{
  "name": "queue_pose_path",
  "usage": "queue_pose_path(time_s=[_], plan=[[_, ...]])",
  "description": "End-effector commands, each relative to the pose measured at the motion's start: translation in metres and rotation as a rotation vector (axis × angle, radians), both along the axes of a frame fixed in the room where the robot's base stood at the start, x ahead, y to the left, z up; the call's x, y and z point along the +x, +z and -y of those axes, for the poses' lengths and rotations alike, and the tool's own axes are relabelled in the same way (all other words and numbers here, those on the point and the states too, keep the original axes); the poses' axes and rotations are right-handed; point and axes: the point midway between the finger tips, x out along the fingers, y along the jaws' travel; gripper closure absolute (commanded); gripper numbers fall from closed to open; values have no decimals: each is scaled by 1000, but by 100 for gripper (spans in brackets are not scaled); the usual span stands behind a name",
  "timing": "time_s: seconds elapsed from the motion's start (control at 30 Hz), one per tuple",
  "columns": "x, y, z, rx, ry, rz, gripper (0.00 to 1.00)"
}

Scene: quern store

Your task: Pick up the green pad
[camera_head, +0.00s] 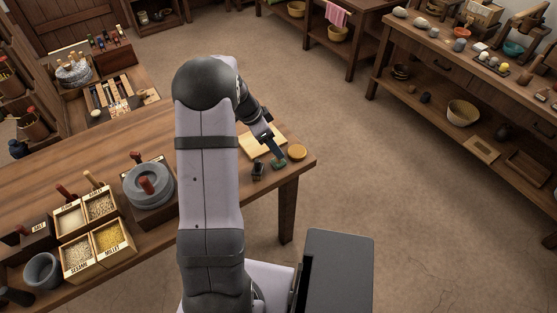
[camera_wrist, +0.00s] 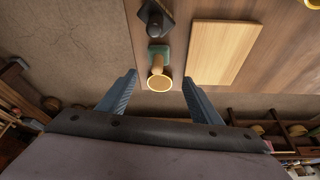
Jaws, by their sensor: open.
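The green pad (camera_head: 279,163) lies near the front right corner of the wooden table. In the wrist view the green pad (camera_wrist: 164,48) sits above the gap between my fingers, with a small wooden knob in front of part of it. My gripper (camera_head: 273,146) is over that corner, close to the pad.
A dark handled block (camera_head: 258,170) stands left of the pad. A round pale wooden piece (camera_head: 297,152) lies right of it. A pale board (camera_head: 262,141) lies behind. A stone quern (camera_head: 150,187) and grain boxes (camera_head: 90,258) stand further left. The table edge (camera_head: 300,176) is close.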

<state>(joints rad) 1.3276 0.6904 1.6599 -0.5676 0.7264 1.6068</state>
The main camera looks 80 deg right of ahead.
Motion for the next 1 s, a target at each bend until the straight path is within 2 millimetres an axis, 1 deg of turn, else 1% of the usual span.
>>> queue_pose_path(time_s=[0.13, 0.37, 0.47, 0.63, 0.7, 0.83, 1.0], plan=[[-4, -11, 1, 3, 1, -1, 41], [-5, -16, 2, 1, 3, -1, 41], [-7, -24, 1, 5, 2, -1, 41], [-13, -44, 0, 5, 2, -1, 41], [-15, -51, 3, 3, 3, -1, 41], [-18, -60, 5, 2, 2, 0, 41], [-18, -64, 6, 1, 4, 0, 41]])
